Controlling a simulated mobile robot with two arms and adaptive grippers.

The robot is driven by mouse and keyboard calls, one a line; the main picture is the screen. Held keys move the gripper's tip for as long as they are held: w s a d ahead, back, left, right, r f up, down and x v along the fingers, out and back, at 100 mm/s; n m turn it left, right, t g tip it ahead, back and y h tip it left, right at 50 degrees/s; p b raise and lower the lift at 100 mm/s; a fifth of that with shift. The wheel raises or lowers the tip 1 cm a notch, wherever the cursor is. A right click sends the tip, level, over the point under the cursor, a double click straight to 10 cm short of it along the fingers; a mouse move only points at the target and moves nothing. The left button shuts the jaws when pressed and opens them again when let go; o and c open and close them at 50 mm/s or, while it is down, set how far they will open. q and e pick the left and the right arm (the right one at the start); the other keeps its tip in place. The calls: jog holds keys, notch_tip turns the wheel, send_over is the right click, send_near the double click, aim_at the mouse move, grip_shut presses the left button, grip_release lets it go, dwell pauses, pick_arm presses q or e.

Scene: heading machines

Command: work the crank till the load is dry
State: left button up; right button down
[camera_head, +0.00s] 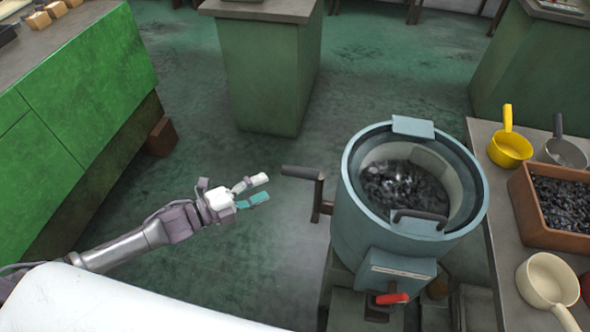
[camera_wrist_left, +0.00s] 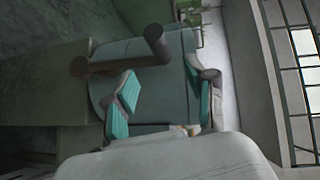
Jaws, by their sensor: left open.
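A blue-green round drum machine (camera_head: 352,232) stands right of centre in the head view, its top open. Dark, shiny small pieces, the load (camera_head: 402,187), lie inside it; whether they are wet I cannot tell. A crank with a dark handle (camera_head: 299,172) sticks out from the drum's left side. My left gripper (camera_head: 264,189) is open and empty, a little left of the crank handle and apart from it. In the left wrist view the crank handle (camera_wrist_left: 156,44) shows ahead of the open fingers (camera_wrist_left: 165,98). My right gripper is not in view.
A red lever (camera_head: 392,298) is on the drum's lower front. The right-hand table holds a yellow scoop (camera_head: 509,146), a grey scoop (camera_head: 563,152), a cream scoop (camera_head: 547,279) and a brown box (camera_head: 532,218) of dark pieces. A green cabinet (camera_head: 90,75) stands left. Floor between is clear.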

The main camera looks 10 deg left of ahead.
aim_at(291, 175)
pick_arm(q)
jog(key=p+x, duration=0.1)
jog(key=x, duration=1)
jog(key=shift+w+d, duration=0.15)
jog(key=shift+w, duration=0.1)
grip_shut()
